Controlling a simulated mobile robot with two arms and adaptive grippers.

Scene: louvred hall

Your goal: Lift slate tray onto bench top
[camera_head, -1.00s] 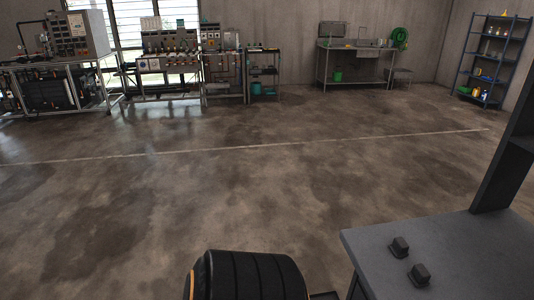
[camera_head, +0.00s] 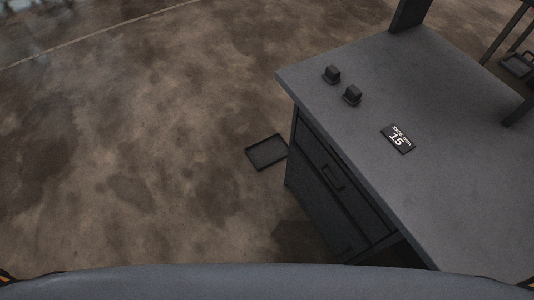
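A dark slate-coloured, shallow rectangular tray (camera_head: 266,152) lies flat on the concrete floor, just left of the bench. Its right end is close to the foot of the bench's side; I cannot tell whether they touch. The bench top (camera_head: 440,85) is a wide grey slab at the right, above a dark cabinet with a drawer and handle. Neither of my grippers is in view.
Two small dark blocks (camera_head: 332,74) (camera_head: 352,95) and a dark plate marked 15 (camera_head: 397,138) sit on the bench top. Dark uprights rise at its back. Another dark tray-like thing (camera_head: 517,64) shows at the far right. The floor at left is clear.

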